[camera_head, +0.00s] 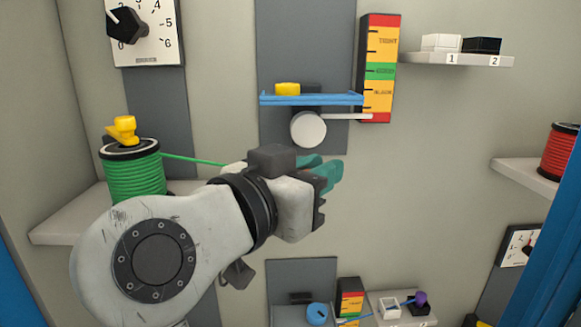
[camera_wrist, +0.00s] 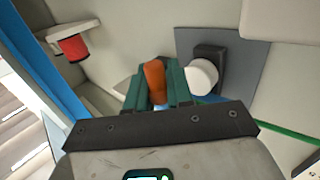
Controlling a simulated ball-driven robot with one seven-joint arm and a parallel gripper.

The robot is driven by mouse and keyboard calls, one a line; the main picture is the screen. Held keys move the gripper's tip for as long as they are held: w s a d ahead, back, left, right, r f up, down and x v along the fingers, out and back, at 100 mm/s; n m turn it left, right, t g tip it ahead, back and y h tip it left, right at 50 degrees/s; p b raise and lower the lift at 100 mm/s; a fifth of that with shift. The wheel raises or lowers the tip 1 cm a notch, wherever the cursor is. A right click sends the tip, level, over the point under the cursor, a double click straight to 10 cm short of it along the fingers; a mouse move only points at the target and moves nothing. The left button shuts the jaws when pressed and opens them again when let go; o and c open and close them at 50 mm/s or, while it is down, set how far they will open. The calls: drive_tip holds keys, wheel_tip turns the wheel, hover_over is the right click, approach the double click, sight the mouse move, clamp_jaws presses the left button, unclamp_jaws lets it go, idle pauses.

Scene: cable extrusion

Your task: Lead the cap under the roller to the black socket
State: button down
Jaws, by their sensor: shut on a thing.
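My gripper (camera_head: 328,174) is shut on an orange cap (camera_wrist: 155,80), which shows between its teal fingers in the wrist view; the head view hides it. The white roller (camera_head: 308,129) is just above and left of my fingertips in the head view, and it is right of the fingers in the wrist view (camera_wrist: 201,77). The black socket (camera_head: 482,45) stands on the upper right shelf above the number 2. A green cable (camera_head: 195,160) runs from the green spool (camera_head: 131,175) and disappears behind my gripper.
A white socket (camera_head: 441,42) stands beside the black one, above number 1. A blue bar (camera_head: 330,99) with a yellow block (camera_head: 287,89) lies above the roller, next to a coloured gauge (camera_head: 379,70). A red spool (camera_head: 561,150) is at right. The wall between gripper and shelf is clear.

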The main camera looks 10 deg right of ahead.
drive_tip(key=s+d+p, duration=0.1)
drive_tip(key=d, duration=0.7)
drive_tip(key=shift+s+d+p, duration=0.3)
drive_tip(key=shift+s+d, duration=0.05)
idle(0.8)
